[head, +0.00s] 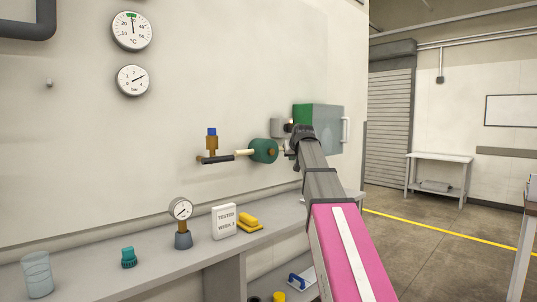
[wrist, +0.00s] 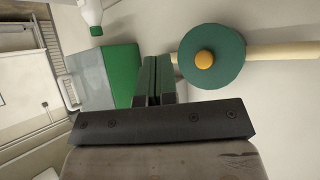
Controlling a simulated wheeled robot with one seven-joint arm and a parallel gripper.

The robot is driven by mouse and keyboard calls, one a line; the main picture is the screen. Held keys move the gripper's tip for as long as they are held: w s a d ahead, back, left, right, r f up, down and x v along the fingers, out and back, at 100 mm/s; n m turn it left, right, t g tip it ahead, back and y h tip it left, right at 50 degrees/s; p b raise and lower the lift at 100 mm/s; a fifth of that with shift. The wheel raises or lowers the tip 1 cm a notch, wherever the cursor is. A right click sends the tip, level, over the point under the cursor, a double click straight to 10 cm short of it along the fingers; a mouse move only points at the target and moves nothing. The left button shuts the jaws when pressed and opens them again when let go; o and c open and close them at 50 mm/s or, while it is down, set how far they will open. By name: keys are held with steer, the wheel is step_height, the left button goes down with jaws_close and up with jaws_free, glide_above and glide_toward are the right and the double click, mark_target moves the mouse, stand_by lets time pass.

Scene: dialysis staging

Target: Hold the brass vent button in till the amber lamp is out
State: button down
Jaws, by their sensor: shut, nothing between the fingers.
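The brass vent button (wrist: 204,59) sits in the centre of a round dark green housing (wrist: 226,72) in the wrist view. In the head view the green housing (head: 261,150) is on the wall pipe, with the button (head: 273,152) at its right end. My gripper (head: 288,152) is just right of the button, and its jaws are shut and empty. In the wrist view the shut fingertips (wrist: 155,62) are beside the button, apart from it in the picture; I cannot tell the depth gap. I cannot make out the amber lamp in either view.
A green and grey wall box (head: 325,127) is behind my gripper. A shelf (head: 170,268) below carries a small gauge (head: 181,210), a white sign (head: 224,221), a yellow item (head: 248,222), and a glass (head: 37,272). Open floor lies to the right.

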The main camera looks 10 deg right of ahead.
mark_target(271, 152)
steer(key=shift+w+a, duration=0.1)
stand_by(0.3)
steer(key=w+a, duration=0.5)
steer(key=w, duration=0.2)
stand_by(0.3)
steer(key=shift+w+a, duration=0.1)
stand_by(1.9)
steer(key=shift+w+a, duration=0.15)
steer(key=shift+w, duration=0.1)
steer(key=shift+w+a, duration=0.3)
steer(key=shift+w, duration=0.1)
stand_by(1.9)
steer(key=shift+s, duration=0.1)
stand_by(1.4)
steer(key=shift+s+d, duration=0.55)
steer(key=shift+s, duration=0.15)
